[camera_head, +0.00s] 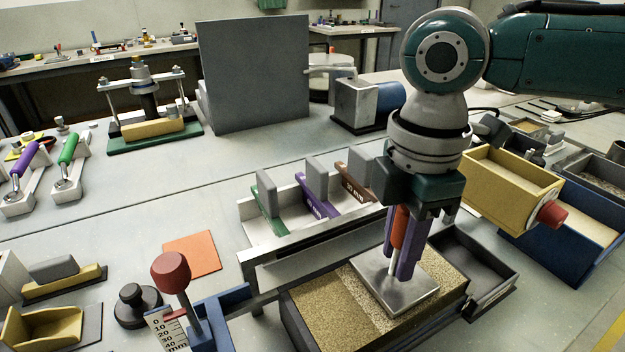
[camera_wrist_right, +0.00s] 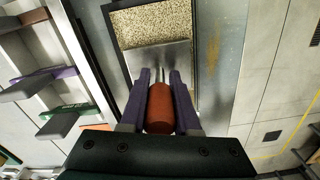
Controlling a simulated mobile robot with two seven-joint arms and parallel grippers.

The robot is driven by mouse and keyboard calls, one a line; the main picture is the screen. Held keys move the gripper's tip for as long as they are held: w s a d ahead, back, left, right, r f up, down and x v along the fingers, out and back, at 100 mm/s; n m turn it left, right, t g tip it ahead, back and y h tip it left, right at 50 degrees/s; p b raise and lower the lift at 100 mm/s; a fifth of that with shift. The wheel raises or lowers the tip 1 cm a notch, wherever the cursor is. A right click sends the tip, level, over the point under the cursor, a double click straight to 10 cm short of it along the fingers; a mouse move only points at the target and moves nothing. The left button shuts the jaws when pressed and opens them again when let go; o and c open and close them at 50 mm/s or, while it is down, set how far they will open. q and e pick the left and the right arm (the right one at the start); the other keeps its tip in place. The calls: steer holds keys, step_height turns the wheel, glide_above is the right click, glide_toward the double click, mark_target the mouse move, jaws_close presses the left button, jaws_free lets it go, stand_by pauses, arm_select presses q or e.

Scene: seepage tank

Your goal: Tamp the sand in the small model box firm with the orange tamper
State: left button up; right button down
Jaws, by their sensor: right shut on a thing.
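The orange tamper (camera_head: 399,228) stands upright in my right gripper (camera_head: 403,262), whose purple fingers are shut on its orange handle. Its flat grey plate (camera_head: 412,296) is over the sand at the right part of the small model box (camera_head: 292,318); whether it presses on the sand cannot be told. The sand (camera_head: 340,305) shows in front of and left of the plate, with a step in its surface. In the right wrist view the handle (camera_wrist_right: 160,108) sits between the fingers (camera_wrist_right: 160,100), with the sand (camera_wrist_right: 155,22) beyond the plate. My left gripper is not in view.
A rack with green, purple and brown scrapers (camera_head: 318,205) stands behind the box. A dark tray (camera_head: 480,262) lies right of it, with a yellow box (camera_head: 510,185) beyond. A red-knobbed gauge (camera_head: 171,270) stands at the front left. An orange square (camera_head: 191,254) lies on clear table.

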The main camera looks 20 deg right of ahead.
stand_by(0.4)
steer(key=shift+f, duration=0.2)
steer(key=shift+f, duration=0.25)
stand_by(1.2)
step_height(320, 180, up, 2)
steer(key=shift+r+p, duration=0.1)
steer(key=shift+p, duration=1.05)
